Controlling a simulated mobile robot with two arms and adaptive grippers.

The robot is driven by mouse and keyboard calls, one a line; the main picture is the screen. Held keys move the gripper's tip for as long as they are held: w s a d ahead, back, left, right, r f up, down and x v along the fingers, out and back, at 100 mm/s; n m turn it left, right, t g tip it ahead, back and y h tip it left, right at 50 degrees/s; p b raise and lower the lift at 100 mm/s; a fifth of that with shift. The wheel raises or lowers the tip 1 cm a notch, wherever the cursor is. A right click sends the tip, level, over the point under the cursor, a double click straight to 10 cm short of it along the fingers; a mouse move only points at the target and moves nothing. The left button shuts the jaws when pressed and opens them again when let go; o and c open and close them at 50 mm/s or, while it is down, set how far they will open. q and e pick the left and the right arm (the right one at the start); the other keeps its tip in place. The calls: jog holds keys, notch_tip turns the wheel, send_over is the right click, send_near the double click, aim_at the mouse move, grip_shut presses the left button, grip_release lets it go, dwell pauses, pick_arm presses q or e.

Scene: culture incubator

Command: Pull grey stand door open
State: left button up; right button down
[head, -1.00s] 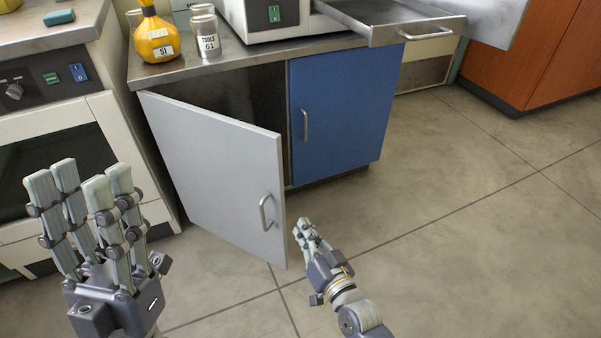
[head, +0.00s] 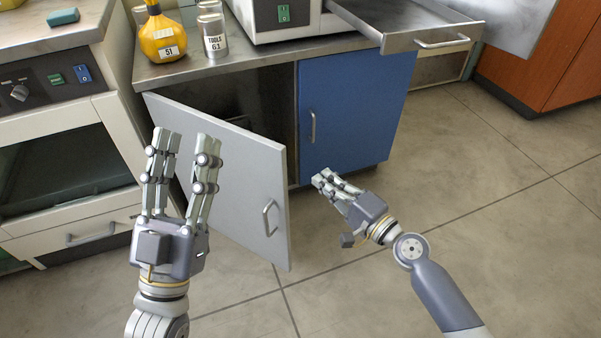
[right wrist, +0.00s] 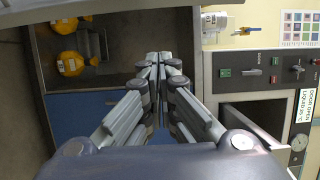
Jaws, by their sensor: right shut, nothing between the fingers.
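The grey stand door (head: 238,190) hangs open, swung out from the left side of the stand, with the dark inside showing behind it. Its silver handle (head: 267,218) is on the free right edge, and no gripper touches it. My left gripper (head: 187,138) is open, fingers up, and covers part of the door in the head view. My right gripper (head: 326,178) is shut and empty to the right of the door, in front of the blue door (head: 350,110). Its closed fingertips also show in the right wrist view (right wrist: 158,60).
An open metal drawer (head: 405,30) juts out at the top right. Yellow flasks (right wrist: 68,63) show in the right wrist view. The floor to the right is clear.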

pick_arm(q)
jog(key=w+f+g+y+p, duration=0.1)
jog(key=w+f+g, duration=0.2)
jog(key=f, duration=0.3)
jog(key=shift+w+f+g+y, duration=0.3)
jog(key=shift+f+g, duration=0.05)
jog(key=shift+g, duration=0.35)
pick_arm(e)
jog(key=w+a, duration=0.2)
jog(key=a, duration=0.4)
pick_arm(q)
jog(key=shift+p, duration=0.3)
pick_arm(e)
jog(key=shift+a, duration=0.15)
